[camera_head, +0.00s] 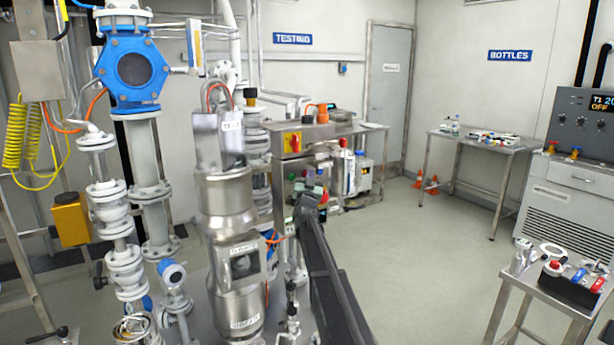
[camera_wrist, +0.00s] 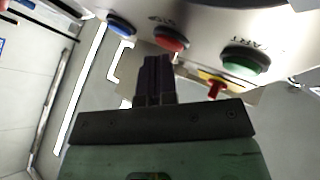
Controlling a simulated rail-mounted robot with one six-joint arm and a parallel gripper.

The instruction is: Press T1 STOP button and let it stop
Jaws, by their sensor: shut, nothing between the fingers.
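In the wrist view a metal panel crosses the top, with a red button (camera_wrist: 171,39) between a blue button (camera_wrist: 121,25) and a green button (camera_wrist: 245,60). The red button's lettering appears upside down and reads like STOP; the green one's reads like START. My gripper (camera_wrist: 156,62) is shut and empty. Its fingertips lie just below and slightly left of the red button in the picture; I cannot tell whether they touch it. In the head view my wrist (camera_head: 309,194) is in front of the steel control cabinet, and the fingertips cannot be made out.
A vessel labelled T1 (camera_head: 225,200) and flanged pipes stand left of my arm. A red and yellow switch (camera_head: 291,142) is on the cabinet. The middle floor is clear.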

